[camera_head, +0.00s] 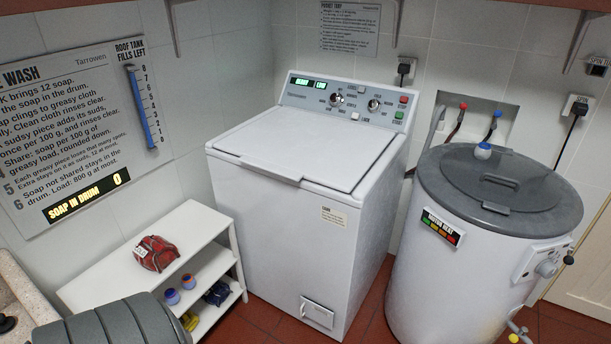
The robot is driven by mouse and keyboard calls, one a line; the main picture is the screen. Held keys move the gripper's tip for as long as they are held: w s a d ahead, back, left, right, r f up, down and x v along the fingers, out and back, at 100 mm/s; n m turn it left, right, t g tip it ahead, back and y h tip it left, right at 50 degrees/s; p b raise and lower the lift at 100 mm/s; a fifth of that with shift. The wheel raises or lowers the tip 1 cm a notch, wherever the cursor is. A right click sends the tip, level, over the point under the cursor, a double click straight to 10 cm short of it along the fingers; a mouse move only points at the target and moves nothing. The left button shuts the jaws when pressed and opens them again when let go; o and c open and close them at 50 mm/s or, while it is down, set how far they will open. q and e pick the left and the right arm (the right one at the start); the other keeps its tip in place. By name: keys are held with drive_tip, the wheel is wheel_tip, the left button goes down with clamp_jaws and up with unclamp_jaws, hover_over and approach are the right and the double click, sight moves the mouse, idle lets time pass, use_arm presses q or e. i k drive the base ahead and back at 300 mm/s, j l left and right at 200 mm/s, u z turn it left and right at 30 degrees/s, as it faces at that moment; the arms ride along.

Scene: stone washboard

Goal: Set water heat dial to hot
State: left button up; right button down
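A white top-loading washing machine (290,200) stands in the middle with its lid shut. Its rear control panel (345,100) has two round dials, a left dial (337,99) and a right dial (375,104), with tiny labels around them that I cannot read surely. Neither gripper is in view.
A white shelf (190,225) at the lower left holds a red bundle (155,253) and small jars. A ribbed grey object (115,322) fills the bottom left corner. Red tiled floor shows between machine and heater.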

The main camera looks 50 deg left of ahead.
sight(373, 106)
drive_tip(key=u, duration=1.5)
drive_tip(key=i+l+u, duration=0.1)
drive_tip(key=u, duration=0.25)
drive_tip(key=i+l+u, duration=0.1)
drive_tip(key=u, duration=0.25)
drive_tip(key=l+u, duration=0.2)
drive_tip(key=u, duration=0.15)
drive_tip(key=i, duration=0.05)
